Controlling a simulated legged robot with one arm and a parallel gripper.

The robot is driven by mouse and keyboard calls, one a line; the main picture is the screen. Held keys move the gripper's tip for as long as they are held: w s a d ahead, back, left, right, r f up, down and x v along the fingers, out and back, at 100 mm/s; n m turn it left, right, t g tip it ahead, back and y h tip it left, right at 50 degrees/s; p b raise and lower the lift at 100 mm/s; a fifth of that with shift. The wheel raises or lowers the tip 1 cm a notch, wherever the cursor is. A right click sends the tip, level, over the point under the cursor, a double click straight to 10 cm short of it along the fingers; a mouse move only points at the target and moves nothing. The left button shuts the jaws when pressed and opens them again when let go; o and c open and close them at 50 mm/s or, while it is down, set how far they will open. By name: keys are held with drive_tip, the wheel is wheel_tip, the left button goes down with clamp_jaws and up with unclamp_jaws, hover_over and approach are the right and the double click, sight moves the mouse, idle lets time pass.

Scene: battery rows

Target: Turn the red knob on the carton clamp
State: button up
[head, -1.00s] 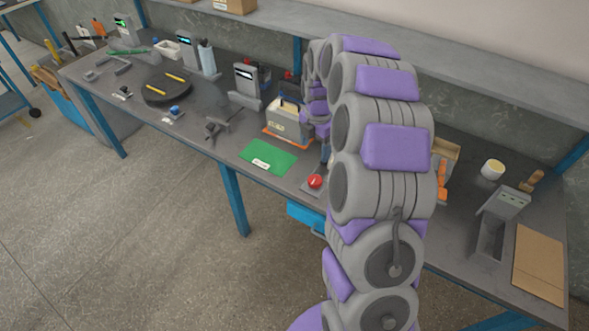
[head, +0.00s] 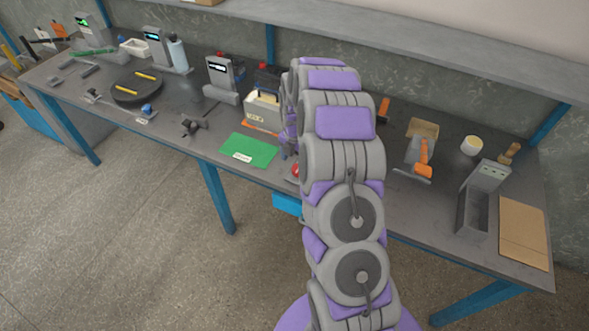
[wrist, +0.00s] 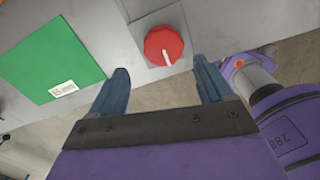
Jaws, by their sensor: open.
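A round red knob (wrist: 164,45) with a white pointer line sits on a square grey plate (wrist: 152,16) near the bench's front edge. The pointer line runs roughly up and down in the wrist view. In the head view, only a sliver of the red knob (head: 295,170) shows beside my arm. My gripper (wrist: 162,74) is open and empty. Its two blue fingers are spread either side of the knob in the picture, with their tips a little below it. I cannot tell the height gap. No carton clamp can be made out clearly around the knob.
A green mat (head: 249,150) with a white label lies left of the knob. An orange-handled tool (head: 423,158), a grey bin (head: 473,212) and a cardboard sheet (head: 523,232) are to the right.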

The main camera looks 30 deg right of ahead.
sight(299, 168)
drive_tip(key=d+f, duration=0.1)
drive_tip(key=f, duration=0.1)
drive_tip(key=d+f, duration=0.1)
drive_tip(key=f, duration=0.1)
drive_tip(key=shift+d+b, duration=0.3)
drive_tip(key=shift+d, duration=0.1)
drive_tip(key=shift+f, duration=0.2)
drive_tip(key=shift+a+r, duration=0.1)
drive_tip(key=shift+a, duration=1.25)
drive_tip(key=shift+d, duration=0.1)
drive_tip(key=shift+c, duration=0.8)
drive_tip(key=shift+d, duration=1)
drive_tip(key=c, duration=0.5)
drive_tip(key=shift+f, duration=0.2)
drive_tip(key=shift+c, duration=0.4)
drive_tip(key=shift+a+r, duration=0.1)
drive_tip(key=shift+a, duration=0.4)
drive_tip(key=c, duration=0.3)
